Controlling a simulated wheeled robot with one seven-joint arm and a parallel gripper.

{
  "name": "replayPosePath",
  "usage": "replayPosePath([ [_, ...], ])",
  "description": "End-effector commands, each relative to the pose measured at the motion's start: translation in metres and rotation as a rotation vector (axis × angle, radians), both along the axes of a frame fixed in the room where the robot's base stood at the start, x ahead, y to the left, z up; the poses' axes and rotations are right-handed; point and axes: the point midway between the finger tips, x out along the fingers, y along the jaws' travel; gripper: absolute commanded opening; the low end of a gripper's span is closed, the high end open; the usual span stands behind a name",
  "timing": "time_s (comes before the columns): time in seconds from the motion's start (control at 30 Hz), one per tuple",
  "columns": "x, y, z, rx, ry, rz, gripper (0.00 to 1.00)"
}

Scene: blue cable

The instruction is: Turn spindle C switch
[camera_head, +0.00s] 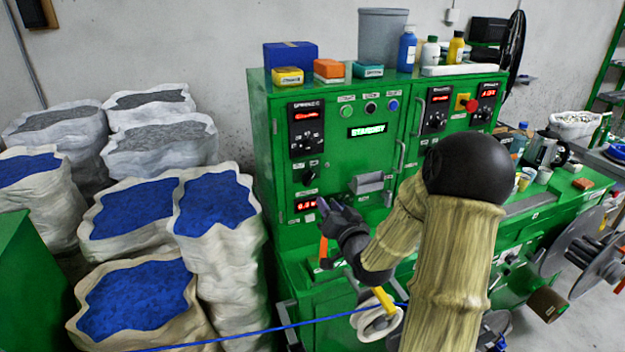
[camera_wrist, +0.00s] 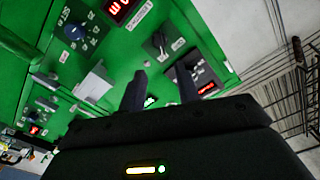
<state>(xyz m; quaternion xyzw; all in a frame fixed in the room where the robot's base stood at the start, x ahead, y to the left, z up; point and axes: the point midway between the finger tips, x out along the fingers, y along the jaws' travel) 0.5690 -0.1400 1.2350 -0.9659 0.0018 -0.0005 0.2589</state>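The green control cabinet (camera_head: 340,160) stands ahead. Its left panel (camera_head: 306,130), with a label that seems to read "SPINDLE C", has a red display and small black knobs. A separate black rotary switch (camera_head: 308,178) sits below that panel, above another red display (camera_head: 305,204). My gripper (camera_head: 325,205) is in front of the cabinet's lower left, close to that display and below the switch; contact cannot be told. In the wrist view my gripper (camera_wrist: 160,88) has its two fingers apart with nothing between them. A black switch (camera_wrist: 158,42) shows beyond the fingertips; its label is unreadable.
Sacks of blue pellets (camera_head: 215,205) stand left of the cabinet. A grey handle (camera_head: 370,183) juts from its front. A blue cable (camera_head: 285,328) runs low past a white pulley (camera_head: 377,322). Bottles and boxes stand on top. A wire rack (camera_wrist: 285,90) shows at right in the wrist view.

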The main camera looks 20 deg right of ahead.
Motion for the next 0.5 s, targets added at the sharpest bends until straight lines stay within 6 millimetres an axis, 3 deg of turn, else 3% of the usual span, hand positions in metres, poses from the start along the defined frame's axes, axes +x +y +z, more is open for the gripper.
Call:
replayPosePath([
  [0.5, 0.091, 0.0, 0.003, 0.002, -0.001, 0.001, 0.33],
])
